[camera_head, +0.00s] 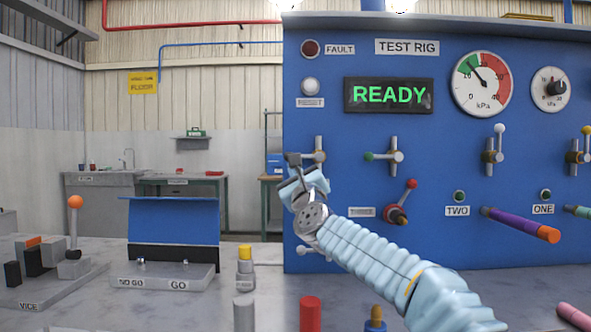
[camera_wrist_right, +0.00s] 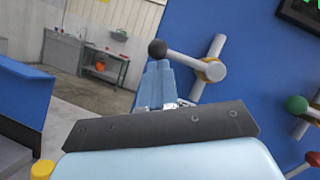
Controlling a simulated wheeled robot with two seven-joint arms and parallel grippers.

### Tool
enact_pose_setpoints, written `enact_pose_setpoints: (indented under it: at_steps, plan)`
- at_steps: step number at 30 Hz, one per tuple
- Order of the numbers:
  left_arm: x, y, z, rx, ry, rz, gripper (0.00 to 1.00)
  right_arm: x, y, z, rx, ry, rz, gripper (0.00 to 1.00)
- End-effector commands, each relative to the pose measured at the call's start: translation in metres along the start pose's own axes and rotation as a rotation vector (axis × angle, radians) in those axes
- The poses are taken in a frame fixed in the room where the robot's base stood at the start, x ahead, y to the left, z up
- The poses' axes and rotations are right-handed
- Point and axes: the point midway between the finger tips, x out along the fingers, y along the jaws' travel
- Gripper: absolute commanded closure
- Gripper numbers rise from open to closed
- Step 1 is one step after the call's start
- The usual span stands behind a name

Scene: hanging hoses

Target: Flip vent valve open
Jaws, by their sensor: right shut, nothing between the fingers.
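A valve (camera_head: 319,146) is on the left of the blue panel, partly hidden by my right gripper (camera_head: 303,172). In the right wrist view this valve (camera_wrist_right: 205,72) has a grey upright pipe, a brass hub and a lever with a black ball knob (camera_wrist_right: 157,48). The lever points left, roughly level. My right gripper (camera_wrist_right: 160,85) is shut and empty, its fingertips just below the black knob; I cannot tell if they touch it. No label reading vent is legible. My left gripper is in neither view.
A green-knobbed valve (camera_head: 396,156) is just right, with a red-knobbed lever (camera_head: 403,200) below it. The display reads READY (camera_head: 389,95). A blue board (camera_head: 173,222) and vice (camera_head: 50,262) occupy the bench's left.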

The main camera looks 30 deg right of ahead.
Motion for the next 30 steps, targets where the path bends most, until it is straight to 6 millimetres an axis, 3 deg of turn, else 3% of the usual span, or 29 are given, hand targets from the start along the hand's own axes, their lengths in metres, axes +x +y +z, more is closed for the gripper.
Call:
enact_pose_setpoints:
  at_steps: [30]
  plan:
    - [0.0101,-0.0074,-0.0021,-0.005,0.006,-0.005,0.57,0.0045,0.0003,0.0088,0.167,0.0,-0.083,1.0]
